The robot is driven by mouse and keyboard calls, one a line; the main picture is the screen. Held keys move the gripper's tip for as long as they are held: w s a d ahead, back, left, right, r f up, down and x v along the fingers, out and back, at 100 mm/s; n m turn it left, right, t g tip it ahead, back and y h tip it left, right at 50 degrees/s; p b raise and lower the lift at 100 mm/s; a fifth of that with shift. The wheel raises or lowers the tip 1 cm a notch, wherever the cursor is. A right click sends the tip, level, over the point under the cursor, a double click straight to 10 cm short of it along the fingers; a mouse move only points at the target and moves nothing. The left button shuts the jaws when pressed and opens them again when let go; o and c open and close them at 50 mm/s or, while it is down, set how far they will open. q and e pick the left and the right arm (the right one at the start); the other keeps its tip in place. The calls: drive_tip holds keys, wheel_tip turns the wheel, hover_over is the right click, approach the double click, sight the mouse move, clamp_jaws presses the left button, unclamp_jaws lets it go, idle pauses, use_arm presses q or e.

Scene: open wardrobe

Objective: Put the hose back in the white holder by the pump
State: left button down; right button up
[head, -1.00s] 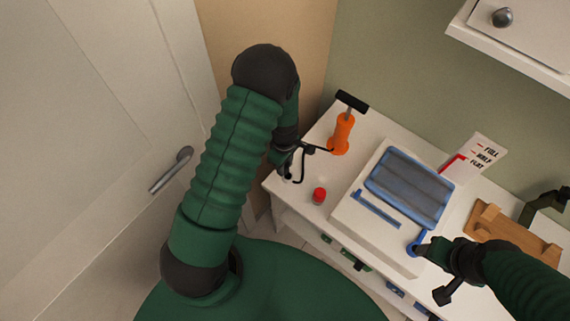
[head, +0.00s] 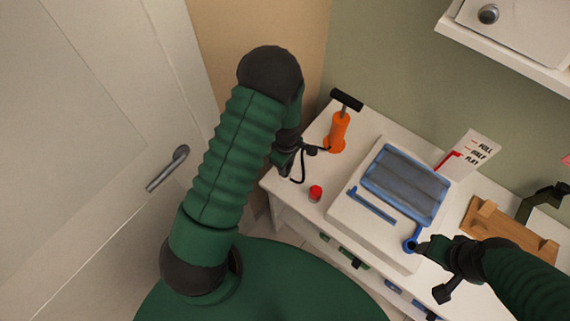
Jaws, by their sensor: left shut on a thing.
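The orange pump (head: 338,130) with a black T-handle stands upright at the table's back left corner. The thin black hose (head: 303,168) runs from the pump's base leftwards and curls down at the table's left edge. My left gripper (head: 288,163) is shut on the hose, left of the pump; its fingers are small and partly covered by my arm. I cannot make out the white holder; it may be behind my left gripper or blend with the white table. My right gripper (head: 424,247) is at the blue lever (head: 412,240) on the white case's front corner; its jaw state is unclear.
A red cap (head: 316,193) lies on the white table (head: 291,193), in front of the pump. A white case (head: 346,213) with a blue bag (head: 405,184) fills the middle. A sign (head: 471,155) and a wooden rack (head: 505,230) are to its right. A wall cabinet (head: 525,35) hangs above.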

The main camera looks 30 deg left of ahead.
use_arm(q)
drive_tip(key=shift+d, duration=0.1)
drive_tip(key=shift+a+f, duration=0.1)
drive_tip(key=shift+a, duration=0.15)
drive_tip(key=shift+f, duration=0.35)
drive_tip(key=shift+d+f+b, duration=0.15)
drive_tip(key=shift+f+b, duration=0.15)
drive_tip(key=shift+b, duration=0.15)
drive_tip(key=shift+f+b, duration=0.45)
drive_tip(key=shift+f, duration=0.3)
drive_tip(key=c, duration=0.9)
unclamp_jaws()
drive_tip(key=shift+c, duration=0.2)
